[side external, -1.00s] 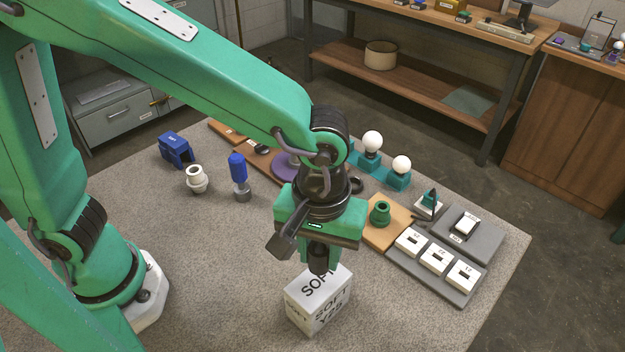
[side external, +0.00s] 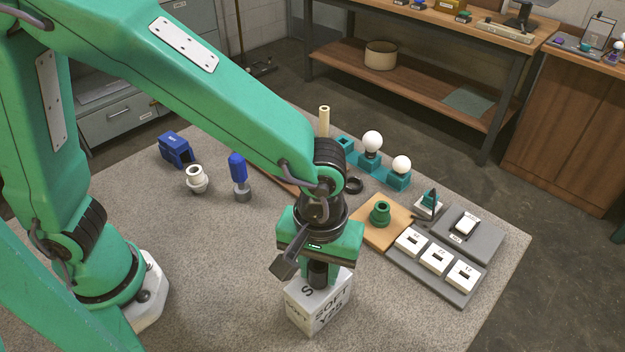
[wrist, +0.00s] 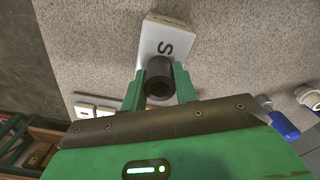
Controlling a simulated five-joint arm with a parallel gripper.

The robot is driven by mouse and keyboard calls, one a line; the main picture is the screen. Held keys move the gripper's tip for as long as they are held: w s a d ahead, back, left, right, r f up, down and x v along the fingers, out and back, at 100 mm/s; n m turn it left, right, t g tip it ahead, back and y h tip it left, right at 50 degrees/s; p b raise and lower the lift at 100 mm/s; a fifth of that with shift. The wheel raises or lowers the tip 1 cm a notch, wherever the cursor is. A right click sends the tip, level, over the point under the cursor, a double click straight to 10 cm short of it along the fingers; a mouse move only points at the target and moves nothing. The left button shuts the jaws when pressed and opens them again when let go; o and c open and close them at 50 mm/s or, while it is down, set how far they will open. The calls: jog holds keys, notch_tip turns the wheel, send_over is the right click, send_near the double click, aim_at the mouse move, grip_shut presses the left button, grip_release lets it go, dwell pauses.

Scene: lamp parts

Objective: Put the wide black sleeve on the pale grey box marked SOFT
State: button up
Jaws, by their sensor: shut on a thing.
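The wide black sleeve (side external: 318,274) is held upright in my gripper (wrist: 160,82). Its open end and dark bore show in the wrist view (wrist: 159,70), with a green finger on each side of it. The pale grey box marked SOFT (side external: 318,312) stands on the grey table mat, directly below the sleeve in the side view. The top of the box, with an S showing, is also in the wrist view (wrist: 166,36). The sleeve's lower end meets or nearly meets the box top; I cannot tell whether it touches. The sleeve and gripper hide part of the lettering.
Right of the box, a wooden board (side external: 372,235) bears a green socket (side external: 380,213), beside a grey tray of white switches (side external: 437,262). Behind are a black ring (side external: 354,185) and bulbs on teal stands (side external: 371,144). A blue-handled tool (side external: 238,170) stands left. The mat left of the box is clear.

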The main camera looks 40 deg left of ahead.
aim_at(319, 263)
jog(key=o, duration=1)
jog(key=shift+c, duration=0.2)
jog(key=shift+r, duration=0.1)
notch_tip(319, 263, up, 12)
dwell(0.4)
jog(key=s+a+r+m+t, duration=0.1)
jog(key=a+m+t, duration=0.1)
jog(key=a, duration=1.1)
jog(key=s+a+r+m+t, duration=0.1)
jog(key=a+m+t, duration=0.2)
jog(key=a, duration=1.1)
jog(key=shift+s+t, duration=0.3)
jog(key=shift+s, duration=0.05)
